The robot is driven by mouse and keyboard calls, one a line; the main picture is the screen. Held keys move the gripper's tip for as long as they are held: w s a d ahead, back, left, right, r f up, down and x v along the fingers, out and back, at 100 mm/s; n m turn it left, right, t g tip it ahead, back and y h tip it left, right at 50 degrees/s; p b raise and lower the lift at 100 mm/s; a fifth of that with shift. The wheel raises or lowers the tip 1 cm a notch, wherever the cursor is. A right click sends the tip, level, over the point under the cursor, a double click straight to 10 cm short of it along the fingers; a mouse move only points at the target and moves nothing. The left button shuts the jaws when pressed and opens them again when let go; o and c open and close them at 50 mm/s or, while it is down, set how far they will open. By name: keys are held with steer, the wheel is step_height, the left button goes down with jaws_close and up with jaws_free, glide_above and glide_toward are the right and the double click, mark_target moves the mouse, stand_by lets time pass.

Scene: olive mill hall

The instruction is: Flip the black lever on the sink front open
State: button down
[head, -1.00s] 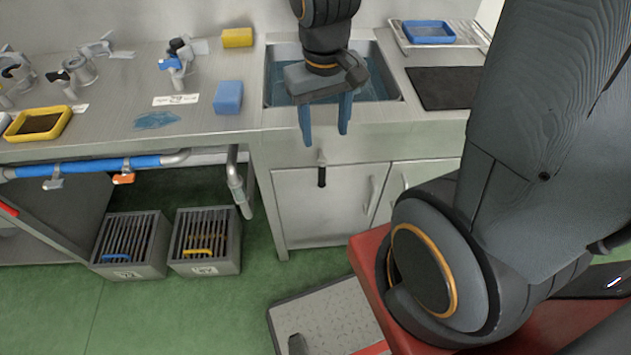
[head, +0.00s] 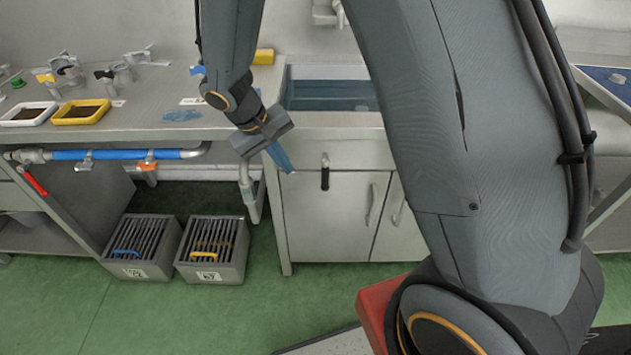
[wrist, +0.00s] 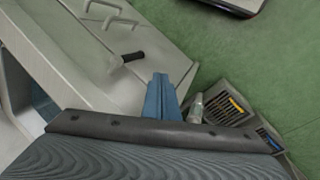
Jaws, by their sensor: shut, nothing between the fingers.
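The black lever (head: 325,178) hangs straight down from a small metal fitting on the front of the sink cabinet (head: 345,215), below the sink basin (head: 335,95). In the wrist view the lever (wrist: 133,56) lies above and left of the fingers, sticking out from the cabinet front. My gripper (head: 281,159) has its blue fingers closed together with nothing held. It is left of the lever and a little higher, apart from it. The gripper also shows in the wrist view (wrist: 161,88).
A blue pipe (head: 120,154) with an orange handle (head: 147,166) runs under the counter at left. Two slatted crates (head: 140,248) stand on the green floor. Cabinet door handles (head: 371,205) stick out right of the lever. The floor before the cabinet is partly clear.

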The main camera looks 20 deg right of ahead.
mark_target(325, 176)
steer(key=shift+w+d+f+p, duration=0.25)
steer(key=shift+d+f+p, duration=0.1)
steer(key=shift+d+f, duration=1.1)
steer(key=shift+w+d+f+p, duration=0.2)
steer(key=shift+d+f+p, duration=0.15)
steer(key=shift+d+f, duration=1.1)
steer(key=shift+w+d+f+p, duration=0.3)
steer(key=shift+d+f, duration=0.85)
steer(key=shift+f, duration=0.6)
